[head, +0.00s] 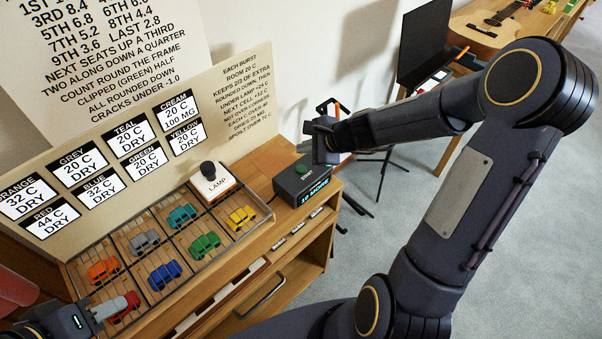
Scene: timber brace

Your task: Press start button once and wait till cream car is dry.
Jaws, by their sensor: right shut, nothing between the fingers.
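The start button (301,169) is a green dome on a dark box (290,187) whose lit display reads a number and "MORE"; the number is hard to read. My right gripper (325,152) is shut and empty, close above and to the right of the button; I cannot tell whether it touches the box. The white lamp block (213,183) with a black knob covers the back right cell of the wire rack (165,236). No cream car shows; the lamp may hide it. The cream label (178,113) reads 20 C, 100 MG. My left gripper (104,311) is beside the red car (124,304); its jaws are unclear.
Orange (103,270), grey (144,241), teal (183,216), blue (164,275), green (204,246) and yellow (242,217) cars sit in the rack. Their labels read DRY. The sign board (240,120) stands behind.

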